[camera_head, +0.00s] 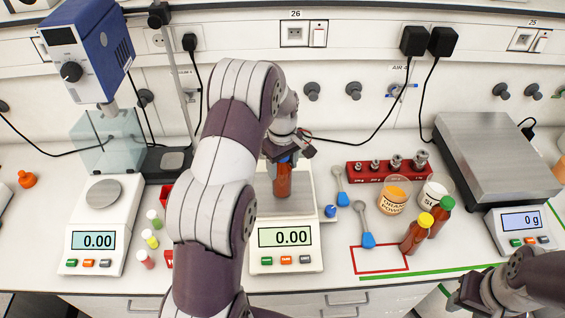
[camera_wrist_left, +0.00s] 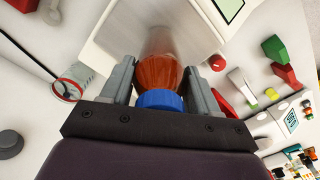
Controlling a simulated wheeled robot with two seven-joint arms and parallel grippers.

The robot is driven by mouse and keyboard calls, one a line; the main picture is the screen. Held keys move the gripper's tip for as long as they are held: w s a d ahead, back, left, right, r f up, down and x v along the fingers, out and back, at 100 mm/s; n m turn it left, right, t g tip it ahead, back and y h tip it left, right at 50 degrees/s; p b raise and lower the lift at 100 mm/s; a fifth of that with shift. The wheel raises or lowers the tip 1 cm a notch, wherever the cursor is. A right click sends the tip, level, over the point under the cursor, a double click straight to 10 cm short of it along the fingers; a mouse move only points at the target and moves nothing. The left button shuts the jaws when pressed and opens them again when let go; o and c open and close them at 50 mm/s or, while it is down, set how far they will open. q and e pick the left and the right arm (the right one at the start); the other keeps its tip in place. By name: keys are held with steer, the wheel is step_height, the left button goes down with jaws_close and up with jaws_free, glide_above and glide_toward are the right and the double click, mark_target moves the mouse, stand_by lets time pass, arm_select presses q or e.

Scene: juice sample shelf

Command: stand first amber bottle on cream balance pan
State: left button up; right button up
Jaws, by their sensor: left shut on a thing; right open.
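The amber bottle with a blue cap (camera_head: 282,182) is upright over the pan (camera_head: 304,193) of the middle cream balance (camera_head: 285,262). The balance's display reads 0.00; I cannot tell whether the bottle touches the pan. My left gripper (camera_head: 284,157) is shut on the bottle near its cap. In the left wrist view the orange-brown bottle (camera_wrist_left: 160,72) and its blue cap (camera_wrist_left: 160,100) sit between the two fingers. My right gripper (camera_head: 462,300) is at the lower right edge, open and away from the balance. My left arm hides part of the bench left of the balance.
Amber bottles with yellow (camera_head: 415,236) and green caps (camera_head: 440,215) stand right of a red outlined rectangle (camera_head: 380,272). A red weight block (camera_head: 372,170), a beaker (camera_head: 392,198) and blue-handled spoons (camera_head: 366,240) lie nearby. Another balance (camera_head: 97,252) stands left; a large scale (camera_head: 490,150) stands right.

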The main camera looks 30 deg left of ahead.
arm_select(q)
steer(key=shift+f, duration=0.1)
steer(key=o, duration=1.2)
steer(key=shift+w+f, duration=0.15)
steer(key=shift+w, duration=0.05)
steer(key=shift+o, duration=0.2)
steer(key=shift+s, duration=0.1)
